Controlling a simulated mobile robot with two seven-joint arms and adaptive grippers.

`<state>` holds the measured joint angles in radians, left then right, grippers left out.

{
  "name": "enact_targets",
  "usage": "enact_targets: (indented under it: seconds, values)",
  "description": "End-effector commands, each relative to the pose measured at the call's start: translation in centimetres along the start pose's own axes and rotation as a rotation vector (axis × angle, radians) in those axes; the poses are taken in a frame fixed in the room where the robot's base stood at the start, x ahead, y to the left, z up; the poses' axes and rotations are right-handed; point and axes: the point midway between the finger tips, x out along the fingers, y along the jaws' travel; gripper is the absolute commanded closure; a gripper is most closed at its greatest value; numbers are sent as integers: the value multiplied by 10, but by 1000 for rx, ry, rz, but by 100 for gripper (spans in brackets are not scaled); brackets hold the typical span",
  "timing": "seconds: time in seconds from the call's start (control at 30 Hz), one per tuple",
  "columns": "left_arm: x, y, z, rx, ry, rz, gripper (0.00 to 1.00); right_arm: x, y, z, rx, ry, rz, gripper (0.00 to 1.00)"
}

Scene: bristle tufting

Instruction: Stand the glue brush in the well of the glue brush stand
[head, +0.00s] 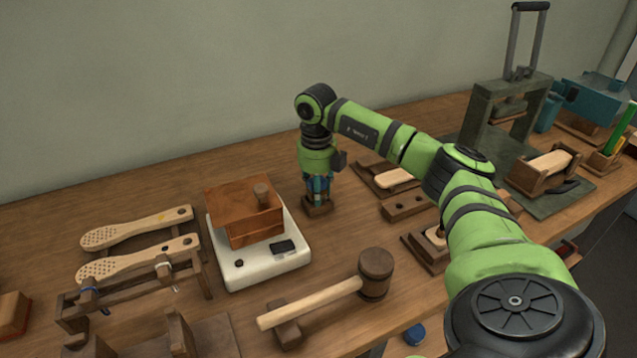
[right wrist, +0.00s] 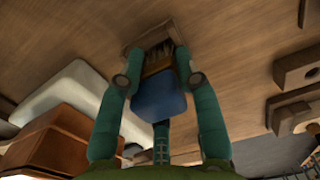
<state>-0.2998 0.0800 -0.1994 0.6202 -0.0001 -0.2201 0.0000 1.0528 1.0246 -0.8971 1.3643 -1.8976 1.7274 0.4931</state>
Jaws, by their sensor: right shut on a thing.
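My right gripper (head: 318,190) points down with its fingers closed around the glue brush, behind the white scale. In the right wrist view the brush shows as a blue body (right wrist: 158,95) with a brown band and dark bristles between the green fingers (right wrist: 155,80). The glue brush stand (head: 319,209) is a small wooden block on the bench right under the gripper; it also shows in the right wrist view (right wrist: 133,36). The bristle end is at the stand's well. I cannot tell how deep it sits. My left gripper is out of view.
The white scale (head: 262,270) bearing a wooden box (head: 232,198) stands close in front and left of the stand. A mallet (head: 375,272) lies nearer. A drilled wooden block (head: 405,207) and trays lie to the right. The bench behind the stand is clear.

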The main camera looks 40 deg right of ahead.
Motion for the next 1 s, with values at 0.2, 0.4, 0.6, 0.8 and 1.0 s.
enact_targets:
  seconds: [0.2, 0.4, 0.6, 0.8, 1.0]
  values:
    - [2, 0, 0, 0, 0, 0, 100, 14, 4, -6, -6, 27, -4, 38]
    - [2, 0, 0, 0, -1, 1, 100, 13, 4, -6, -9, 28, -3, 38]
    - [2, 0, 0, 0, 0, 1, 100, 13, 4, -6, -10, 27, -4, 38]
    - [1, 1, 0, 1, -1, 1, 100, 11, 3, -5, -9, 23, -4, 3]
    - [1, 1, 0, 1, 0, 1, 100, 9, 2, -4, -6, 19, -4, 3]
